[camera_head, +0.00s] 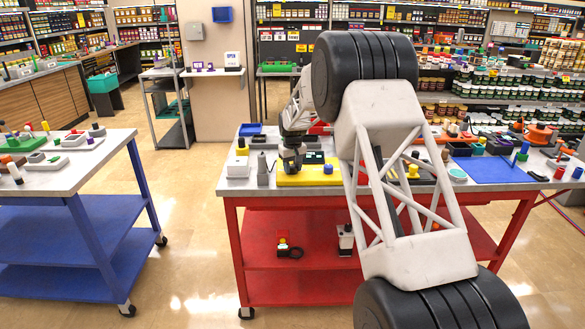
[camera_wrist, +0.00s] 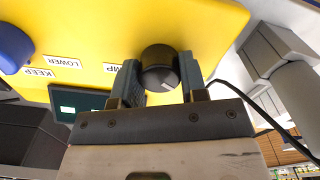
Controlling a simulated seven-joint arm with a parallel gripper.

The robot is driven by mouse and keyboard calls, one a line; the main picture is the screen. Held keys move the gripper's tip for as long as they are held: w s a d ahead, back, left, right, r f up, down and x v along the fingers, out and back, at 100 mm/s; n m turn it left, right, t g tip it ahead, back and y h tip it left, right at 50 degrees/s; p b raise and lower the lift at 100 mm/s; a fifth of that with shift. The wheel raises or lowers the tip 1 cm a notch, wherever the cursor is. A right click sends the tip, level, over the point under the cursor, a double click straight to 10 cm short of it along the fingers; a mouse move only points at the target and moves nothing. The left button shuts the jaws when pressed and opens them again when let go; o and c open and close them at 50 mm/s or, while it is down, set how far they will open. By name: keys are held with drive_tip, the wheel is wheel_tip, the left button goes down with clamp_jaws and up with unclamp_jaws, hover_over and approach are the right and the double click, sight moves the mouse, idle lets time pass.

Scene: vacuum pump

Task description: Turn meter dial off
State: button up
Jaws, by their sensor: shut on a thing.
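A yellow panel (camera_head: 307,179) lies on the red-framed table; it fills the upper part of the wrist view (camera_wrist: 95,20). A round black dial (camera_wrist: 158,66) with a light pointer line stands on the panel. My gripper (camera_wrist: 160,62) has one finger on each side of the dial and is shut on it. In the head view my gripper (camera_head: 292,162) points down at the panel's left part and hides the dial.
A blue knob (camera_wrist: 14,48) stands on the panel, and a dark screen (camera_wrist: 75,103) with green marks is close to my gripper. A grey block (camera_wrist: 270,50) and a black cable are at the right in the wrist view. A blue mat (camera_head: 490,170) lies farther right on the table.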

sight(293, 166)
idle(0.3)
drive_tip(key=o, duration=0.9)
drive_tip(key=shift+r, duration=0.1)
drive_tip(key=shift+r, duration=3.8)
